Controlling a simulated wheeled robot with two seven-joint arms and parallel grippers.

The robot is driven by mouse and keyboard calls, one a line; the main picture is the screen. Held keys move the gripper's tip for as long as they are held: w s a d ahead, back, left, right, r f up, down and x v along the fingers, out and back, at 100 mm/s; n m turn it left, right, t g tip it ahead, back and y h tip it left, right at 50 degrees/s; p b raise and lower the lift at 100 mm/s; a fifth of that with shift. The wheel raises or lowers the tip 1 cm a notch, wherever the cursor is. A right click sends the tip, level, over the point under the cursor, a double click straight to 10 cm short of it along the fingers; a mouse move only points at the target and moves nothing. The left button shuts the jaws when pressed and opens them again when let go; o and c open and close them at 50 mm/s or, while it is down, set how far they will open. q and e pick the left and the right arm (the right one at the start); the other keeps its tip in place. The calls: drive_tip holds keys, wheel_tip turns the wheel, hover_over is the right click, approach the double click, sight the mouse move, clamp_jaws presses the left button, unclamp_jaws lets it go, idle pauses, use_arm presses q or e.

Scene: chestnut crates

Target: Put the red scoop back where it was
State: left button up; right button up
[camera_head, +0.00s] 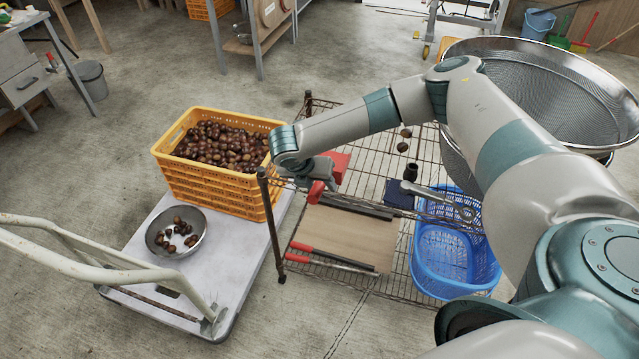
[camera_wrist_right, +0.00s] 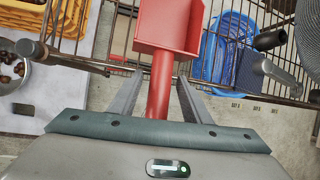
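The red scoop (camera_head: 340,165) is at my right gripper (camera_head: 318,176), above the left end of the wire rack (camera_head: 345,112). In the right wrist view the scoop's squared red pan (camera_wrist_right: 168,25) points away from the palm. In the head view the wrist partly hides the handle. My left gripper is in neither view.
An orange crate (camera_head: 215,182) full of chestnuts and a steel bowl (camera_head: 158,232) with several chestnuts stand on a cart (camera_head: 225,285). A blue basket (camera_head: 428,270), a wooden board (camera_head: 350,240) and red-handled tongs (camera_head: 320,254) are on the rack's lower level. A large sieve (camera_head: 560,85) is right.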

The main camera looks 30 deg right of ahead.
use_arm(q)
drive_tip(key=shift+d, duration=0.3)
use_arm(e)
drive_tip(key=shift+a+r, duration=0.25)
drive_tip(key=shift+r, duration=0.3)
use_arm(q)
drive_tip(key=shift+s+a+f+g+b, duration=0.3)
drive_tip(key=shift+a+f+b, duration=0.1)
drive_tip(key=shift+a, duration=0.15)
use_arm(e)
drive_tip(key=v, duration=1.1)
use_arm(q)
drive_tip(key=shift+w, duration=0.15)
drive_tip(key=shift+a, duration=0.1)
use_arm(e)
drive_tip(key=shift+a+f, duration=0.1)
